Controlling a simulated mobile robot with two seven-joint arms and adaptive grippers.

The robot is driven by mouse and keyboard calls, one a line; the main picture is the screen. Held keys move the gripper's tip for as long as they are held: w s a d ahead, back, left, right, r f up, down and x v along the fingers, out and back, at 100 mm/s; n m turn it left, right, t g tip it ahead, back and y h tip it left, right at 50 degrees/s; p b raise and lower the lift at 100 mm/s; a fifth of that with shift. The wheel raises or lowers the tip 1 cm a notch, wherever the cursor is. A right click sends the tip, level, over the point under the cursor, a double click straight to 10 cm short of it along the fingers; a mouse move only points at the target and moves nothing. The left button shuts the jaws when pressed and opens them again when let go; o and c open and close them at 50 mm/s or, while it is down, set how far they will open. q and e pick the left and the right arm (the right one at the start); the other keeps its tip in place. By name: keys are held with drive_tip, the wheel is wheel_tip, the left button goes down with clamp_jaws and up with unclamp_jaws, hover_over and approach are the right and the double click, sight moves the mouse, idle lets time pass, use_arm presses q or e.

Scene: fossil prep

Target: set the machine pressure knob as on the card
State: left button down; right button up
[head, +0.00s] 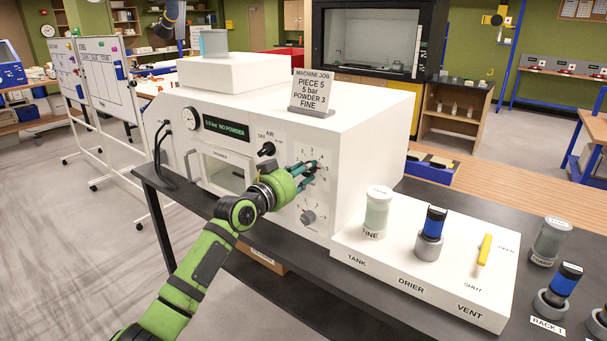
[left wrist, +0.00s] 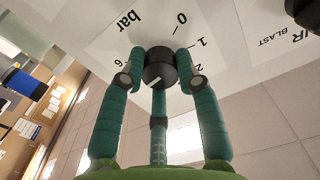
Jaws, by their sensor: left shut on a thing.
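The machine (head: 272,110) is a white cabinet with a dark display that seems to read 5.0 bar, NO POWDER. The card (head: 313,92) on its top reads PIECE 5, 5 bar, POWDER 3, FINE. My left gripper (head: 307,171) is at the upper dial on the front panel, its fingers covering the knob in the head view. In the left wrist view, the gripper (left wrist: 159,75) is shut around the black pressure knob (left wrist: 160,62) beside the word bar. A short white mark shows on the knob. Numbers 0, 1, 2 and 6 show; others are hidden.
A lower knob (head: 308,216) and a black AIR knob (head: 266,149) sit near my gripper. A round gauge (head: 192,118) is left of the display. A white base (head: 420,262) at right holds a FINE jar (head: 377,213), a blue-banded canister (head: 432,232) and a yellow lever (head: 484,249).

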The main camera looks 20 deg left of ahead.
use_arm(q)
drive_tip(key=c, duration=0.9)
unclamp_jaws()
drive_tip(key=v, duration=1.2)
